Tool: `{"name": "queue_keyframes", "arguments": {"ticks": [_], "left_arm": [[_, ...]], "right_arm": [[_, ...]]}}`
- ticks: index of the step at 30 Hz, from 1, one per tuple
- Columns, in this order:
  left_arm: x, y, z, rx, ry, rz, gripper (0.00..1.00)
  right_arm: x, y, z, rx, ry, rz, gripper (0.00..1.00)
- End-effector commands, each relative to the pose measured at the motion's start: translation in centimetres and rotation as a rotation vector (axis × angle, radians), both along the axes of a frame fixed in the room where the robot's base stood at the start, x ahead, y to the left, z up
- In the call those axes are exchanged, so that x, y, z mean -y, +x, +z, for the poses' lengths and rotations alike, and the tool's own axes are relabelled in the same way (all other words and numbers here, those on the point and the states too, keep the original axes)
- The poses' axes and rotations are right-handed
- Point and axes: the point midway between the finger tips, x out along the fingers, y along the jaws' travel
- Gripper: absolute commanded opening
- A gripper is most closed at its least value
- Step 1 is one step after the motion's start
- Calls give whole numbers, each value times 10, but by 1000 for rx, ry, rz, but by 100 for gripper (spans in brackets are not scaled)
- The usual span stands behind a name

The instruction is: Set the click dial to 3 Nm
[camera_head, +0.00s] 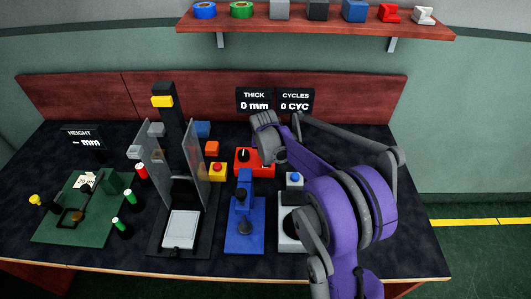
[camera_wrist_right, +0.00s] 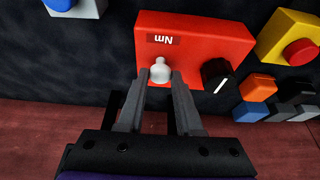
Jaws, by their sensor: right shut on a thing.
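The red box (camera_head: 257,168) stands on the dark bench, with a black knob (camera_head: 243,155) on its top. In the right wrist view the red box (camera_wrist_right: 200,38) appears upside down, with a dark "Nm" label (camera_wrist_right: 164,40). The black knob (camera_wrist_right: 216,76) there bears a white pointer line and sits clear of my fingers. A small white knob (camera_wrist_right: 160,70) stands on the box near the label. In the head view my right arm hides part of the box. My left gripper is not in view.
A yellow box with a red button (camera_head: 217,170) stands beside the red box. A blue device (camera_head: 244,230) and a grey box with a blue button (camera_head: 294,180) stand nearer the front. Displays (camera_head: 275,101) reading "0 mm" and "0 CYC" stand behind.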

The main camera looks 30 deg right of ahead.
Motion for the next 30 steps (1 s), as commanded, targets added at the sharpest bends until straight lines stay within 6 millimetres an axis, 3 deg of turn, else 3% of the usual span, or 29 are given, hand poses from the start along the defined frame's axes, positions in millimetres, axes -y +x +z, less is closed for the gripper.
{"name": "queue_keyframes", "arguments": {"ticks": [9, 10, 14, 24, 30], "left_arm": [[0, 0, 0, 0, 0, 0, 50], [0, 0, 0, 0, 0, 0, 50], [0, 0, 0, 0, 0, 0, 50], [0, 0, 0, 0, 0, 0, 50], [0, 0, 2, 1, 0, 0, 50]], "right_arm": [[0, 0, 0, -1, 0, -1, 0], [0, 0, 0, -1, 0, -1, 38], [0, 0, 0, -1, 1, -1, 61], [-1, -1, 2, 0, 0, 0, 63], [-6, -9, 26, 0, 0, 0, 63]]}}
